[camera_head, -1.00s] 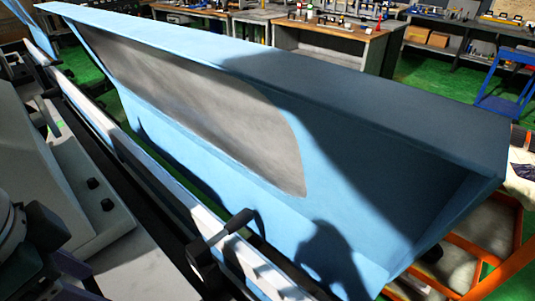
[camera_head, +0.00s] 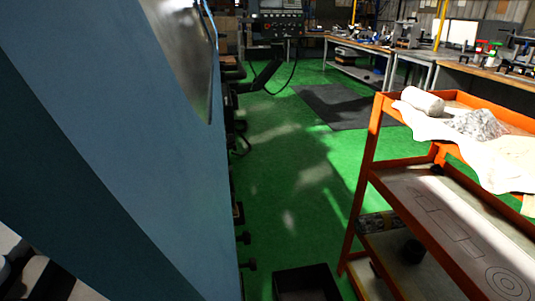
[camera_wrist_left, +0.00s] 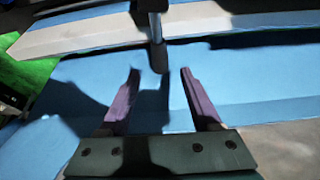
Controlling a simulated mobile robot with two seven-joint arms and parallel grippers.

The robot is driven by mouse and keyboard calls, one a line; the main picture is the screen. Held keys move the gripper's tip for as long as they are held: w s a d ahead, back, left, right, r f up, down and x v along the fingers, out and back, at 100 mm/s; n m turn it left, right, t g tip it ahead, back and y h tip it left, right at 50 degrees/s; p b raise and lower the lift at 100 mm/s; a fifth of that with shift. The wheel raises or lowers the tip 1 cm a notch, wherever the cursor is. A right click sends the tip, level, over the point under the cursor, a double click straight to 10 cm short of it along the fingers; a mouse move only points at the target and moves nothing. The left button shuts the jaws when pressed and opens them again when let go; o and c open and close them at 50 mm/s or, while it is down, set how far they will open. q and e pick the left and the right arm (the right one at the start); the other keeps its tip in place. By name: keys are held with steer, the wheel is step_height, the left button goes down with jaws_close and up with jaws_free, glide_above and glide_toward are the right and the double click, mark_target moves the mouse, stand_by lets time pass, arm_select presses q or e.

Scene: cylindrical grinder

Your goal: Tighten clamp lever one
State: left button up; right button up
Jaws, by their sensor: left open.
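In the left wrist view my left gripper (camera_wrist_left: 160,76) is open and empty, with two purple fingers spread apart. A short rod with a dark upper part, which looks like a clamp lever (camera_wrist_left: 157,45), stands just ahead of the fingertips, roughly midway between them. Its lower end is close to the gap, but I cannot tell whether it lies between the fingers. Behind it is a light-blue machine surface (camera_wrist_left: 250,65) with a pale strip. I cannot tell which numbered lever this is. The head view shows no lever clearly. My right gripper is in neither view.
In the head view the blue grinder body (camera_head: 130,110) fills the left. An orange cart (camera_head: 362,170) with a cloth and a white roll (camera_head: 422,100) stands at right. A black bin (camera_head: 305,283) sits between them. Green floor (camera_head: 290,170) beyond is mostly open.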

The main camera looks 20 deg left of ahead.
arm_select(q)
steer(key=x, duration=0.8)
steer(key=shift+s+f+b, duration=0.1)
steer(key=shift+b, duration=0.2)
steer(key=shift+c, duration=0.3)
jaws_close()
stand_by(0.6)
